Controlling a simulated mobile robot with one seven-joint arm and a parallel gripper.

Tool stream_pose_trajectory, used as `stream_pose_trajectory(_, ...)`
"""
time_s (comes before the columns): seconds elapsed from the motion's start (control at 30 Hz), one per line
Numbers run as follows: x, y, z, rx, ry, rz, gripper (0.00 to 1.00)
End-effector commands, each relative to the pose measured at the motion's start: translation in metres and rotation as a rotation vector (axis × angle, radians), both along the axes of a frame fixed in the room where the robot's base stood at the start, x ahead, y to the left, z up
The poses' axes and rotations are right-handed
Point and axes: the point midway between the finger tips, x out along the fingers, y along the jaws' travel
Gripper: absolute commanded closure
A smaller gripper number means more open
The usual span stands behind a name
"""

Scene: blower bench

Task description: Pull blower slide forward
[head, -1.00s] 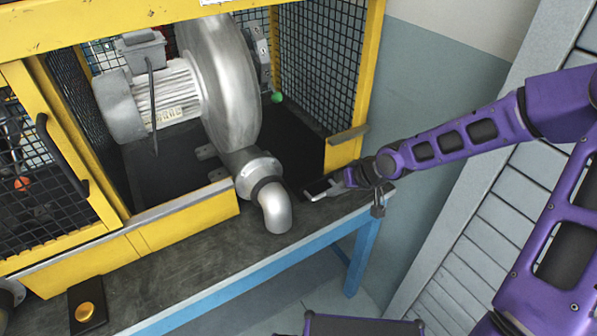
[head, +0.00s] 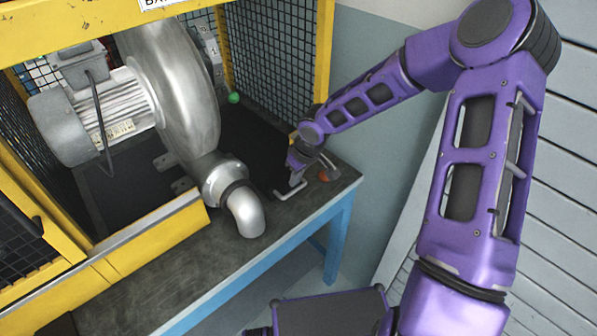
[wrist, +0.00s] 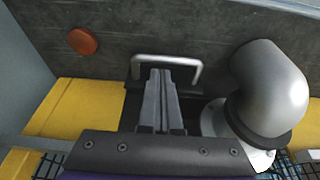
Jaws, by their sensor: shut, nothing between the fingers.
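The blower (head: 180,95), a grey motor with a round metal housing and an elbow outlet, stands in the yellow cage on a dark slide plate (head: 255,150). A pale U-shaped handle (head: 288,194) sticks out at the plate's front, right of the outlet; it also shows in the wrist view (wrist: 168,60). My gripper (head: 294,180) points down at the handle. In the wrist view its closed fingertips (wrist: 160,73) lie between the handle's two legs, on the cage side of the crossbar. I cannot tell whether they touch it.
The metal outlet elbow (wrist: 272,85) stands close to the right of my fingers in the wrist view. An orange-red knob (wrist: 83,41) sits on the bench top to the left. A green knob (head: 233,97) is inside the cage. The bench front (head: 200,265) is clear.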

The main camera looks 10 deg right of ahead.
Motion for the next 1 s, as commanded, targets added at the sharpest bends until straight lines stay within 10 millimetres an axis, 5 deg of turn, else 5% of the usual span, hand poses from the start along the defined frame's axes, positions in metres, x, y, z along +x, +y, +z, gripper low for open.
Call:
stream_pose_trajectory(0.2,0.005,0.003,-0.018,0.001,0.0,0.0,1.0)
stream_pose_trajectory(1.0,-0.015,-0.011,-0.019,-0.006,0.009,-0.005,1.0)
